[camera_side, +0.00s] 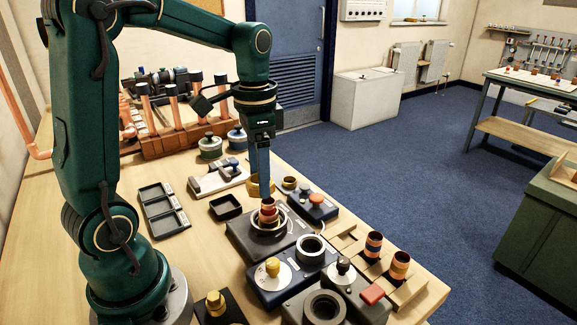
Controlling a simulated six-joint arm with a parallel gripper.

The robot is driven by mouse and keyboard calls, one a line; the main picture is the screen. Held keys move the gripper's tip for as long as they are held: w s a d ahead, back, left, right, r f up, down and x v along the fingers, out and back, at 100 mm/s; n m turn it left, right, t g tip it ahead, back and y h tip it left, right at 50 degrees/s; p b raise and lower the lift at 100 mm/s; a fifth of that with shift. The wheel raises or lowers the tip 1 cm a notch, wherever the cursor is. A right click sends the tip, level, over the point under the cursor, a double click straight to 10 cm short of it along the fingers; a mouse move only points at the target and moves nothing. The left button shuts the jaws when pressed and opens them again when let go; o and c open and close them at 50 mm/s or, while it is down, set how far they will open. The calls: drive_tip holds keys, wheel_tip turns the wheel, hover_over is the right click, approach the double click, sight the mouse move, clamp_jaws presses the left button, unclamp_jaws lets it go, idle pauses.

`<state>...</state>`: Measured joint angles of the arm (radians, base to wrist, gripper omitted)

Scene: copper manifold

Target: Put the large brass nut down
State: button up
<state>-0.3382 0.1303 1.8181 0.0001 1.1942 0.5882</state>
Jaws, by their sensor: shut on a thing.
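My gripper (262,188) points straight down over the middle of the table and is shut on the large brass nut (254,190). The nut shows as a gold ring shape at the fingertips, partly hidden by the fingers. It is held just behind and above a dark grey device (240,238), in whose round opening a red-and-copper banded part (268,214) stands upright. I cannot tell how far the nut is from the surface below.
A small brass ring (289,183) sits just right of the gripper, near a blue box with an orange knob (316,199). An empty black tray (226,207) and a three-part tray (164,210) lie left. Banded cylinders (373,246) stand right. Bare wood shows at front left.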

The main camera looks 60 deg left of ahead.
sight(212, 232)
drive_tip(key=s+a+f+n, duration=0.3)
drive_tip(key=s+a+f, duration=0.1)
drive_tip(key=s+a, duration=0.4)
drive_tip(key=shift+d+f, duration=0.1)
drive_tip(key=shift+f, duration=4)
drive_tip(key=o, duration=1.4)
drive_tip(key=shift+f, duration=0.1)
